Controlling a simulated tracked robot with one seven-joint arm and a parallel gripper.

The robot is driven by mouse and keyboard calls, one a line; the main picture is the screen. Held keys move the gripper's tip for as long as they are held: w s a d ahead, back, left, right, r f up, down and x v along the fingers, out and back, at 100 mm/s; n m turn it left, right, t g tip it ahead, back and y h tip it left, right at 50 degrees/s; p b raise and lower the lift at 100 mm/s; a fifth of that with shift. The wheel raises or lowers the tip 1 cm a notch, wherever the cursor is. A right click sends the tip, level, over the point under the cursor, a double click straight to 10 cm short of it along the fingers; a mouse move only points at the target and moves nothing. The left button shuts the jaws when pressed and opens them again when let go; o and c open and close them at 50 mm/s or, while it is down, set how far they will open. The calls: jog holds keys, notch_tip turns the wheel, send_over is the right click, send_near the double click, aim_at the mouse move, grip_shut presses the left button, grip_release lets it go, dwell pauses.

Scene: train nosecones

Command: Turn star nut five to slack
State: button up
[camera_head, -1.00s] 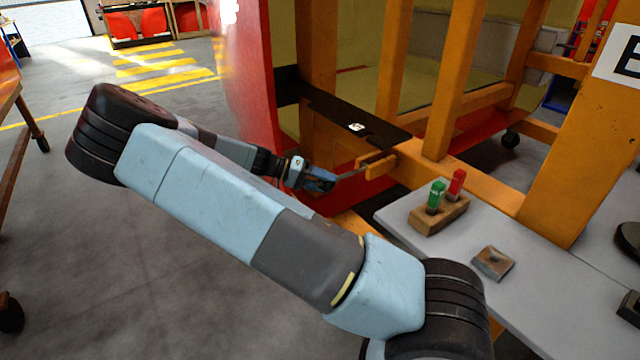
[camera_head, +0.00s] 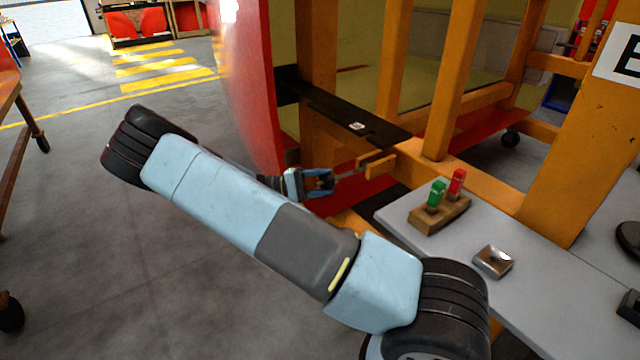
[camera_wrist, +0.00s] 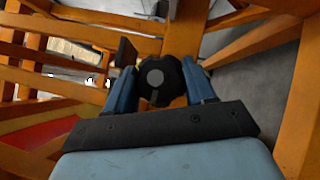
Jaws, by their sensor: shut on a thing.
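A black star nut (camera_wrist: 160,80) with a grey round centre sits between the two blue fingers of my gripper (camera_wrist: 161,92) in the wrist view. The fingers are shut on its sides. In the head view my gripper (camera_head: 331,181) is at the orange frame, below the black plate, and the nut itself is too small to make out there. No number on the nut can be read. A short orange bracket (camera_head: 380,166) sticks out just beyond the fingertips.
The black plate (camera_head: 345,122) with a small white tag lies above my gripper. Orange posts (camera_head: 452,80) and the red nosecone shell (camera_head: 248,85) stand close by. A grey table (camera_head: 480,222) holds a wooden block (camera_head: 440,217) with green and red pegs, and a metal block (camera_head: 493,262).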

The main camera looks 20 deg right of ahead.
jog(key=shift+s+d+f+n+h, duration=0.15)
jog(key=shift+d+n+h, duration=0.15)
jog(key=shift+n, duration=0.2)
jog(key=o, duration=1)
jog(key=shift+o, duration=0.2)
jog(key=shift+a, duration=0.1)
jog(key=shift+w+a+f, duration=0.1)
jog(key=shift+w+a, duration=0.25)
jog(key=shift+a, duration=0.15)
jog(key=v, duration=1.2)
jog(key=shift+a, duration=0.35)
